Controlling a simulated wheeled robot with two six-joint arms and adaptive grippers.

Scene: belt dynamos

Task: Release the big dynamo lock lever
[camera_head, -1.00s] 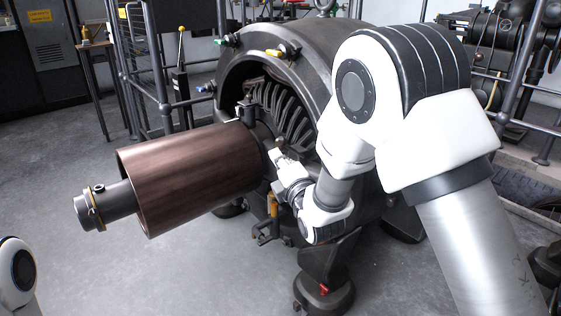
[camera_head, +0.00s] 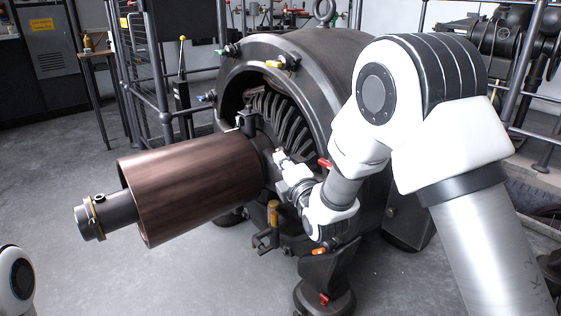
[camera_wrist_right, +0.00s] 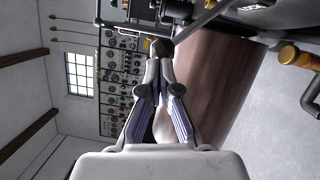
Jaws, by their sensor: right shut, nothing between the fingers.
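The big dynamo (camera_head: 335,65) is a black rounded housing with a brown drum (camera_head: 190,185) on its shaft; the drum also shows in the right wrist view (camera_wrist_right: 215,80). My right gripper (camera_head: 281,158) is shut and empty beside the drum's inner end, in front of the housing's opening. In the right wrist view its closed fingertips (camera_wrist_right: 160,58) are at a dark ball-ended rod (camera_wrist_right: 205,20); I cannot tell whether they touch it. This may be the lock lever. A yellow-handled lever (camera_head: 273,212) sits below the gripper, also in the wrist view (camera_wrist_right: 295,56). My left gripper is out of view.
Red handles (camera_head: 325,163) and a yellow one (camera_head: 275,64) sit on the housing. Dark railings (camera_head: 165,90) stand behind left. A small table (camera_head: 97,52) and dark cabinet (camera_head: 45,60) are at the back left. The grey floor (camera_head: 70,190) front left is clear.

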